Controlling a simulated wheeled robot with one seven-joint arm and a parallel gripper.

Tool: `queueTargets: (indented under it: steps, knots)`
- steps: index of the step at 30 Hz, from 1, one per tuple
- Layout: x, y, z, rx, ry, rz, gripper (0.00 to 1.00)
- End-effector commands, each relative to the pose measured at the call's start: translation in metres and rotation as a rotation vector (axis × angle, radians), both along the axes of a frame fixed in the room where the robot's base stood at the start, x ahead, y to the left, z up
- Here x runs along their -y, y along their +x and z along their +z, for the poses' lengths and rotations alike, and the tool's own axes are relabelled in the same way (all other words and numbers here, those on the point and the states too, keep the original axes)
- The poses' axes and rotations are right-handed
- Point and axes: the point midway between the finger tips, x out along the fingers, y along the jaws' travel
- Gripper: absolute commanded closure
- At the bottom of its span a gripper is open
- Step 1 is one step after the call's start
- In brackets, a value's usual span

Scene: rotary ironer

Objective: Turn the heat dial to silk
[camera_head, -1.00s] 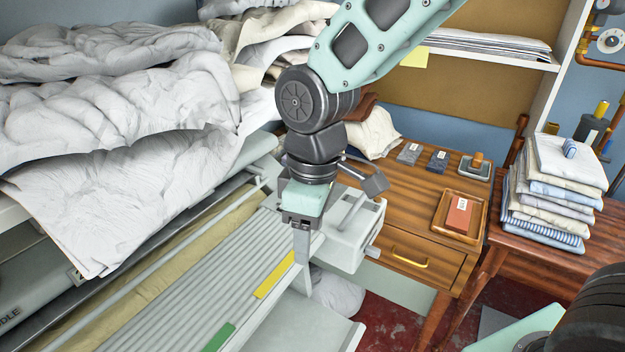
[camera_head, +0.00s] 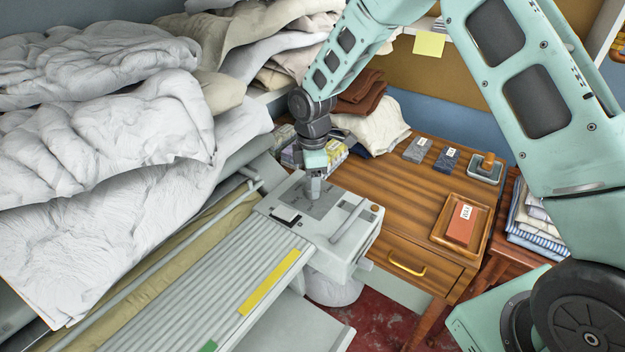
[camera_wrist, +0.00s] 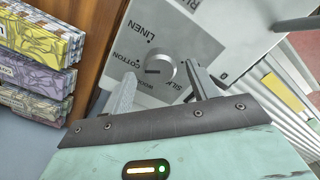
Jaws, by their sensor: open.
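The heat dial (camera_wrist: 160,67) is a round grey knob on the ironer's grey control panel (camera_wrist: 185,30). Printed around it I read LINEN, COTTON, SILK and a partly covered word beside SILK. A dark mark on the knob seems to face the COTTON side. My gripper (camera_wrist: 160,72) is open, with one finger to the left of the dial and one to the right. Whether either finger touches the knob I cannot tell. In the head view my gripper (camera_head: 314,190) points down over the control box (camera_head: 350,235) and the dial is hidden there.
Stacked patterned packets (camera_wrist: 35,70) stand left of the panel in the wrist view. The slatted ironer feed table (camera_head: 235,285) has a yellow strip. White linen (camera_head: 110,140) is piled at left. A wooden desk (camera_head: 400,200) holds a tray with a reddish block (camera_head: 461,224).

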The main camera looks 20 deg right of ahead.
Motion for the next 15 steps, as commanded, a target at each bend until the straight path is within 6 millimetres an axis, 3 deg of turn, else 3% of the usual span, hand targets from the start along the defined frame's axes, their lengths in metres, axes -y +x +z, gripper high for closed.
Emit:
queueTargets:
  steps: [6, 13, 15]
  knots:
    - [0.000, 0.000, -0.014, 0.000, 0.000, -0.001, 0.41]
    - [0.000, 0.000, -0.015, 0.001, 0.000, -0.002, 0.41]
    - [0.000, 0.000, -0.015, 0.000, 0.000, -0.002, 0.58]
